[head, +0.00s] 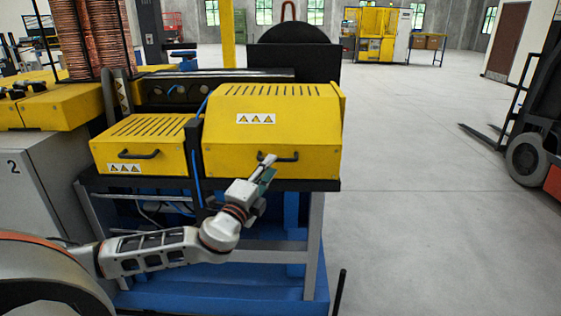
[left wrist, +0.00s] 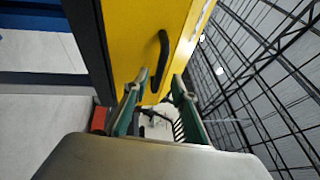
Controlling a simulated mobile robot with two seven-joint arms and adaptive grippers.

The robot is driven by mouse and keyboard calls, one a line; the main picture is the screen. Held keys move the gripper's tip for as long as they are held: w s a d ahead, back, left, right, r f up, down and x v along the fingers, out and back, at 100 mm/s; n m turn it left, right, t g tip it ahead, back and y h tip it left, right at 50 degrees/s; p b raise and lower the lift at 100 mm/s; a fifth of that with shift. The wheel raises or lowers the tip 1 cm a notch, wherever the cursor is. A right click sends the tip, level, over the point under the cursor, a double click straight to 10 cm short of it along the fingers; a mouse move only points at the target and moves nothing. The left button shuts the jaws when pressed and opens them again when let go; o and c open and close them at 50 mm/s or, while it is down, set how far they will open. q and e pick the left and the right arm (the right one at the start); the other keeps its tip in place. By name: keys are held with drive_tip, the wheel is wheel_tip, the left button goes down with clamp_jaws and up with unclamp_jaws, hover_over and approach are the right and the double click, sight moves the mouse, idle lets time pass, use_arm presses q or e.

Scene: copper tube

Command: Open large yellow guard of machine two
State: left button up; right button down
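The large yellow guard (head: 270,130) of the machine is down, with slots on top and a warning label on its front. Its black handle (head: 287,157) is on the lower front face. My left gripper (head: 268,164) is at the left part of this handle. In the left wrist view, the guard (left wrist: 130,35) fills the upper middle, and the handle (left wrist: 163,52) lines up with the gap between the two green fingers of my left gripper (left wrist: 160,75). The fingers are apart; I cannot tell whether they touch the handle. My right gripper is not in view.
A smaller yellow guard (head: 140,142) with its own handle is to the left. A grey cabinet marked 2 (head: 30,190) stands at the far left. A blue base (head: 220,290) is below. The floor (head: 420,210) to the right is clear up to a forklift (head: 530,155).

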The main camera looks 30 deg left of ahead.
use_arm(q)
drive_tip(key=shift+x, duration=2.4)
drive_tip(key=shift+d+f, duration=0.1)
clamp_jaws()
